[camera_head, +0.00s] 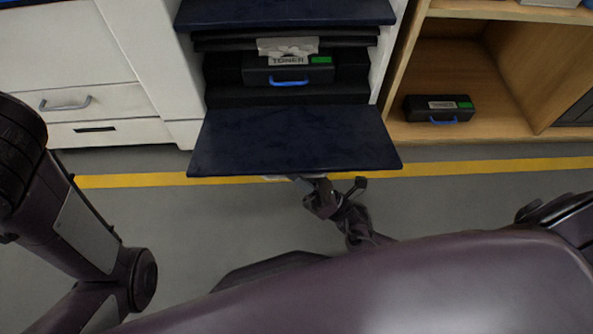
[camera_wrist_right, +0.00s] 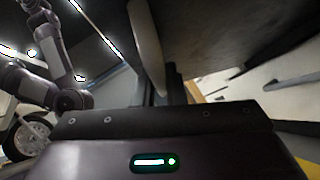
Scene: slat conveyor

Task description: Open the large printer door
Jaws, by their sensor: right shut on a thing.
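The large printer door (camera_head: 295,140) is a dark blue panel. It is hinged down from the printer's front and lies nearly flat, facing up. My right gripper (camera_head: 308,182) is under the door's near edge, partly hidden by it. It is shut on the door's pale handle (camera_head: 275,178), of which only a sliver shows there. In the right wrist view the grey handle (camera_wrist_right: 147,45) rises in front of the gripper body, beside the door's dark underside (camera_wrist_right: 225,40). My left arm shows at the left, but its gripper is outside the view.
Inside the printer, a black toner cartridge (camera_head: 290,72) with a blue handle is exposed. Another toner cartridge (camera_head: 438,109) sits in the wooden shelf (camera_head: 490,128) at right. White drawers (camera_head: 75,103) stand at left. A yellow line (camera_head: 490,166) crosses the grey floor.

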